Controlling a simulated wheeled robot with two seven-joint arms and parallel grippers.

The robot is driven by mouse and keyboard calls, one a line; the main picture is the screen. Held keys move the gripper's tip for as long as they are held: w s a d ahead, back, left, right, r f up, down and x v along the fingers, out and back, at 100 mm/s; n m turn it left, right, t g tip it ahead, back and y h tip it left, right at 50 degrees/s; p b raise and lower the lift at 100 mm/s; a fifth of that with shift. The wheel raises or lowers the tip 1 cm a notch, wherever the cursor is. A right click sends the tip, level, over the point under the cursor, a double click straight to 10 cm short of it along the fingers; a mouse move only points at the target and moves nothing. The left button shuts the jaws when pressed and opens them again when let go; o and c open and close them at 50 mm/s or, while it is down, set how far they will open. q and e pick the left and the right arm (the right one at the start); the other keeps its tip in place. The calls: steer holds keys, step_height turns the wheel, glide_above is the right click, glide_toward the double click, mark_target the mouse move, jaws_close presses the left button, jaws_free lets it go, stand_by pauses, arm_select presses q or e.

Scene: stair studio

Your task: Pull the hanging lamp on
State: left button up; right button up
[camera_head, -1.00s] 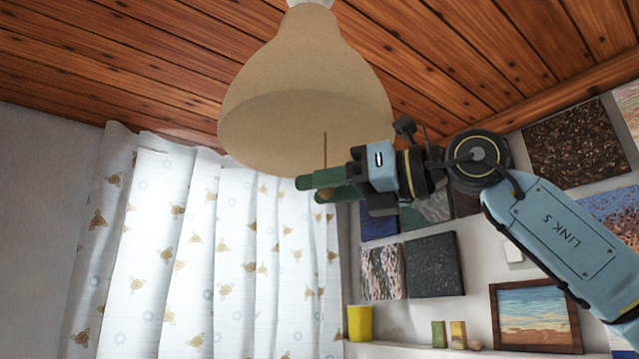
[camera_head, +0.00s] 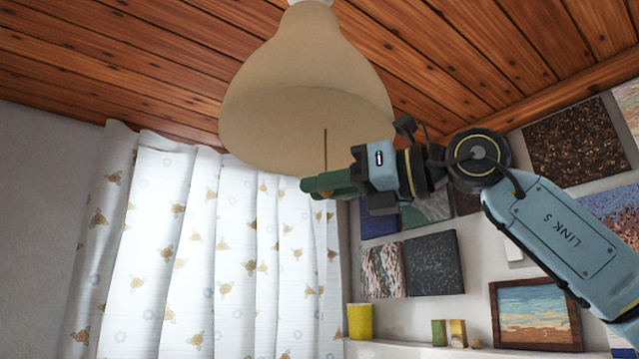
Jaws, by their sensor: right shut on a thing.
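The hanging lamp (camera_head: 306,85) has a large cream shade and hangs from the wooden ceiling at the top middle. It looks unlit. A thin brown pull cord (camera_head: 325,150) hangs down from inside the shade. My right gripper (camera_head: 318,187) reaches in from the right, just below the shade's rim. Its green fingers are shut on the cord's lower part, and a small tan bit of the pull shows beneath them. The fingers hide most of the cord's end. My left gripper is not in view.
White patterned curtains (camera_head: 190,260) hang at the left behind the lamp. Pictures (camera_head: 433,264) cover the right wall. A shelf (camera_head: 400,350) below holds a yellow cup (camera_head: 360,321), small blocks and a framed picture (camera_head: 535,314). The air left of my gripper is free.

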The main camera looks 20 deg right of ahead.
steer(key=shift+f+b, duration=0.7)
steer(key=shift+f, duration=0.2)
steer(key=o, duration=1)
steer(key=shift+c, duration=0.2)
steer(key=shift+s+d, duration=0.1)
steer(key=b+v, duration=0.1)
steer(key=v, duration=0.8)
steer(key=shift+b, duration=0.3)
